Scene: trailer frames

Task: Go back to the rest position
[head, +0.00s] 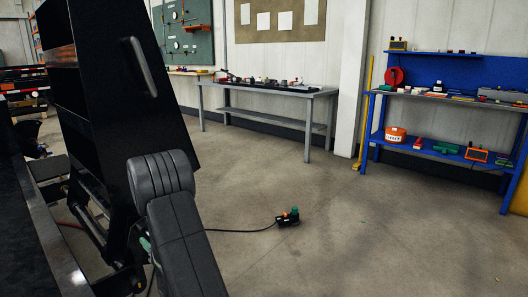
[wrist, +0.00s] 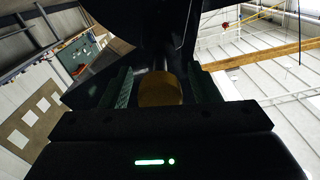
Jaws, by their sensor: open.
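My gripper (wrist: 160,72) shows in the wrist view with its two dark, green-tinged fingers apart. A dull yellow-brown round thing (wrist: 160,90) appears between the fingers. I cannot tell what it is or whether it touches them. Dark structure fills the view just beyond the fingers. In the head view my gripper does not show; my arm rises from the bottom edge beside a tall black trailer frame (head: 100,90) with a handle (head: 139,65).
A small black device (head: 288,219) with a cable lies on the concrete floor. A grey workbench (head: 265,90) stands at the back, and a blue shelf bench (head: 440,145) at the right. The floor between is mostly clear.

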